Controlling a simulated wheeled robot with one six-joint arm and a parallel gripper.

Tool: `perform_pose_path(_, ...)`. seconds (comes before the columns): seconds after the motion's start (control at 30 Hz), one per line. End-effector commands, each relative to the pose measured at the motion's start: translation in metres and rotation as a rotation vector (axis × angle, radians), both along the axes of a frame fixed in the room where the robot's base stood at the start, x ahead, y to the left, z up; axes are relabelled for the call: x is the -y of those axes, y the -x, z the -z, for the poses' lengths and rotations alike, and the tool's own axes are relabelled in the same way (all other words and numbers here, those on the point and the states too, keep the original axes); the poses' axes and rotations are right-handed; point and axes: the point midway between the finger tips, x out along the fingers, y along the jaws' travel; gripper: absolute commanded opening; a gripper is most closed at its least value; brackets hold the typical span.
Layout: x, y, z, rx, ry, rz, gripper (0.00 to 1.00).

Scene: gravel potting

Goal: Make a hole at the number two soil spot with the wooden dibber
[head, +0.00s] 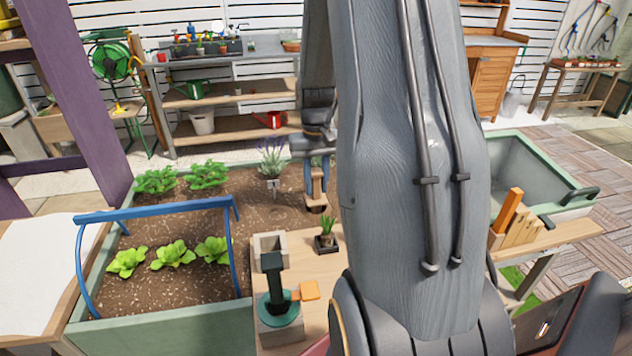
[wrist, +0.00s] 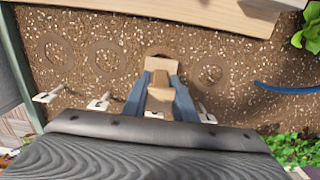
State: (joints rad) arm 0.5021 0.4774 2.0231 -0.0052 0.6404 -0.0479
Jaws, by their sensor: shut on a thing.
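My gripper (wrist: 160,90) has its blue fingers shut on the wooden dibber (wrist: 159,66). In the head view my gripper (head: 317,162) points down over the back right of the planter, with the dibber (head: 317,190) below it. In the wrist view several ring-marked soil spots lie in a row: two rings (wrist: 53,52) left of the dibber and one ring (wrist: 210,69) right of it. The dibber stands over the place between them and hides most of it. Whether its tip is in the soil cannot be told. The spot markers (wrist: 98,104) are unreadable.
A lavender plant (head: 272,160) stands behind the dibber, left of my gripper. Lettuces (head: 172,254) grow under a blue hoop (head: 155,211). Bare soil lies around the dibber.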

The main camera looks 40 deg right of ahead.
Motion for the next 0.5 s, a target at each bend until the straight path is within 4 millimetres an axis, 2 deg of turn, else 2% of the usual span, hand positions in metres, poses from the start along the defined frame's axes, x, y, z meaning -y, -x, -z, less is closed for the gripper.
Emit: perform_pose_path(0.5, 0.000, 0.000, 0.015, -0.002, -0.001, 0.000, 0.05)
